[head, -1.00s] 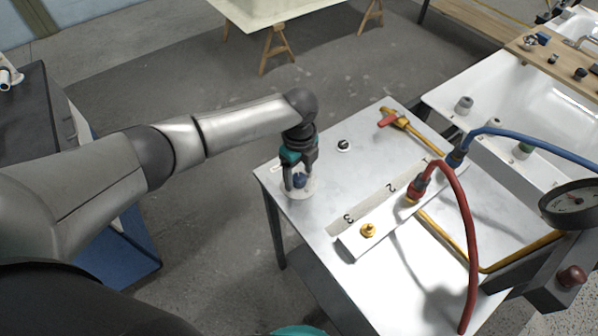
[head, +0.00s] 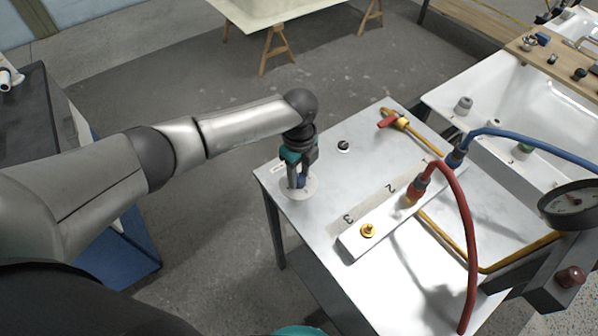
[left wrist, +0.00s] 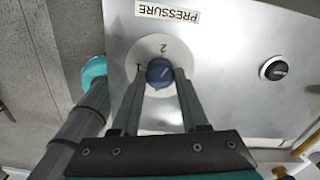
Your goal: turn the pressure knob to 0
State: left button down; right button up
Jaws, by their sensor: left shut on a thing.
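The pressure knob is small, round and blue with a thin light line on its top; it shows in the left wrist view (left wrist: 159,72). It sits in the middle of a white round dial plate (left wrist: 183,52) with the figures 1 and 2 readable; the 0 mark is not visible. A "PRESSURE" label (left wrist: 167,12) lies beside the dial. My left gripper (head: 299,182) points down at the table's left corner, its two fingers shut on the knob from both sides. The fingers hide part of the dial. My right gripper is not in view.
A numbered manifold (head: 385,224) with red (head: 468,230) and blue hoses (head: 520,134) lies to the right. A red-handled valve (head: 389,119) is behind it.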

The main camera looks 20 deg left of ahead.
pick_arm(q)
jog(key=n+p, duration=0.3)
jog(key=n, duration=0.1)
jog(key=shift+r, duration=0.1)
jog(key=n+p, duration=0.3)
jog(key=n, duration=0.1)
jog(key=shift+n, duration=0.3)
jog(key=n+p, duration=0.2)
jog(key=n, duration=0.3)
jog(key=n+p, duration=0.2)
jog(key=n, duration=0.3)
jog(key=shift+n, duration=0.4)
jog(key=n, duration=0.5)
jog(key=shift+p, duration=0.4)
jog(key=n, duration=0.5)
jog(key=shift+n+p, duration=0.3)
jog(key=shift+n, duration=0.1)
jog(key=n, duration=0.5)
jog(key=shift+n, duration=0.3)
jog(key=n, duration=0.5)
jog(key=shift+n, duration=0.3)
